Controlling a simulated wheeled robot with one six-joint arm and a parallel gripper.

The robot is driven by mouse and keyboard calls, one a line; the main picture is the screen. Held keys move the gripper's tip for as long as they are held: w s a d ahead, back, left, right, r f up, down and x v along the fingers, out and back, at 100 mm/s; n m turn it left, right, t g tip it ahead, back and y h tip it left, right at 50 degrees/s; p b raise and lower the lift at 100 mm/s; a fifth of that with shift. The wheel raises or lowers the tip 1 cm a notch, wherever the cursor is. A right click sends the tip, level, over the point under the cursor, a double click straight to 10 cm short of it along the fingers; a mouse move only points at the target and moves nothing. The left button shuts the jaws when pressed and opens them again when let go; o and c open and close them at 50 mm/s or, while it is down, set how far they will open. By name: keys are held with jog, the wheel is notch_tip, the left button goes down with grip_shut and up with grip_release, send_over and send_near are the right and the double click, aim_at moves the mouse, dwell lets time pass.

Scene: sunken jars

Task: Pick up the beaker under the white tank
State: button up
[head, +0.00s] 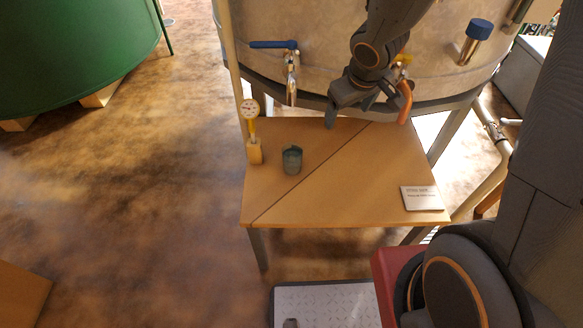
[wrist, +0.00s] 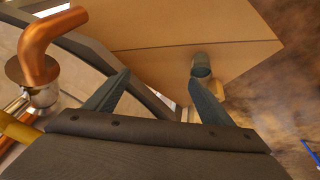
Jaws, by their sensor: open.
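The beaker (head: 292,160) is a small dark grey-green cup standing upright on a wooden table (head: 340,205), left of its middle. The pale tank (head: 262,22) rises behind the table, and its blue-handled tap (head: 291,75) hangs above and behind the beaker. My gripper (head: 350,112) is open and empty in front of the tank, over the back of the table, up and right of the beaker and apart from it.
A dial thermometer (head: 250,112) in a yellowish holder stands left of the beaker. A white card (head: 422,198) lies at the table's right front. A copper spout (wrist: 50,35) is close to my gripper, left in the wrist view. The table's middle and front are clear.

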aim_at(288, 159)
jog(key=w+a+f+n+y+b, duration=0.1)
jog(key=a+f+n+b, duration=0.1)
jog(key=f, duration=0.4)
jog(key=w+a+f+n+g+y+b, duration=0.1)
jog(key=w+a+f+b, duration=0.1)
jog(key=a+f+b, duration=0.2)
jog(key=w+a+f+n+y+b, duration=0.1)
jog(key=a+f+n+b, duration=0.1)
jog(key=a+f, duration=0.4)
jog(key=shift+w+a+f+n+g+y+b, duration=0.15)
jog(key=shift+f+b, duration=0.25)
jog(key=shift+f, duration=0.4)
jog(key=shift+w+a+f+n+g+y+b, duration=0.15)
jog(key=shift+a+f+y+b, duration=0.2)
jog(key=shift+f, duration=0.45)
jog(key=shift+b+x, duration=0.75)
jog(key=shift+x, duration=0.25)
jog(key=shift+d+b+x, duration=0.1)
jog(key=shift+b+x, duration=0.75)
jog(key=shift+x, duration=0.55)
jog(key=shift+d+b+x, duration=0.15)
jog(key=shift+b+x, duration=0.7)
jog(key=shift+x, duration=0.6)
jog(key=shift+c, duration=0.2)
jog(key=c, duration=1.4)
jog(key=shift+r+p, duration=0.3)
